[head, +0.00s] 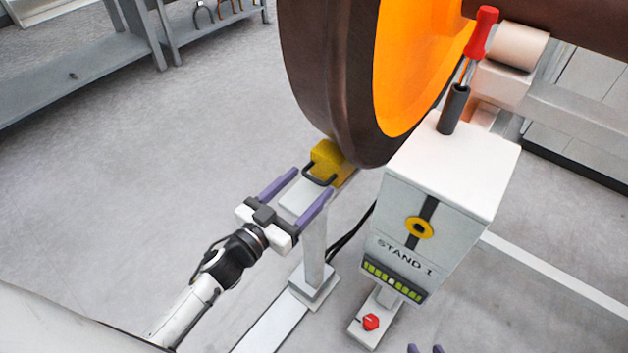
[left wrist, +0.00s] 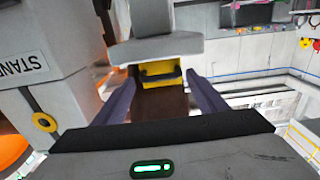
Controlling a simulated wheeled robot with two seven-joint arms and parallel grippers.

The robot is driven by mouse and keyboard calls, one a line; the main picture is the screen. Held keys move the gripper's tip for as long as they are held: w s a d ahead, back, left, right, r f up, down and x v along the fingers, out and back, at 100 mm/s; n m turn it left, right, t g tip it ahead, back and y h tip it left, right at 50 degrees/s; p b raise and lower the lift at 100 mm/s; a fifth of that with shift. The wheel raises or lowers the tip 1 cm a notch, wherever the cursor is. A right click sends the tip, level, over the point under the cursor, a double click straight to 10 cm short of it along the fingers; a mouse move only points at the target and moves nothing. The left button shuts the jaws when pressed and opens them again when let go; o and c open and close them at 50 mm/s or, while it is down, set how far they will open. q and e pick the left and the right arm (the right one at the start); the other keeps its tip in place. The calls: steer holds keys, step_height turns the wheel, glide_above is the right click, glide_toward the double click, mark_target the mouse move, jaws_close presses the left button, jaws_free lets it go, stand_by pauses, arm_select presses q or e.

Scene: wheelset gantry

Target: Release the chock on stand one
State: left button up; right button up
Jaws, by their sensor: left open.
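The yellow chock (head: 328,154) with a black loop handle (head: 318,180) sits on a narrow support plate against the lower rim of the brown wheel (head: 325,80). It also shows in the left wrist view (left wrist: 161,70), between the fingers. My left gripper (head: 312,185) is open, with its purple fingers either side of the handle; I cannot tell if they touch it. Stand one is the white box (head: 440,170) marked "STAND I", right of the chock. My right gripper (head: 425,349) shows only two separated purple fingertips at the bottom edge.
A red-handled lever (head: 481,35) rises from a dark socket on the stand's top. A red knob (head: 370,322) is on the stand's foot. A thin post (head: 314,250) and black cables are below the chock. Grey benches (head: 85,55) stand back left; the left floor is clear.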

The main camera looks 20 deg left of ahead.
mark_target(314, 178)
arm_select(q)
steer(key=shift+x, duration=1.7)
arm_select(e)
steer(key=shift+w+r, duration=0.1)
steer(key=shift+r, duration=0.05)
arm_select(q)
steer(key=shift+c, duration=0.2)
arm_select(e)
steer(key=shift+a, duration=0.1)
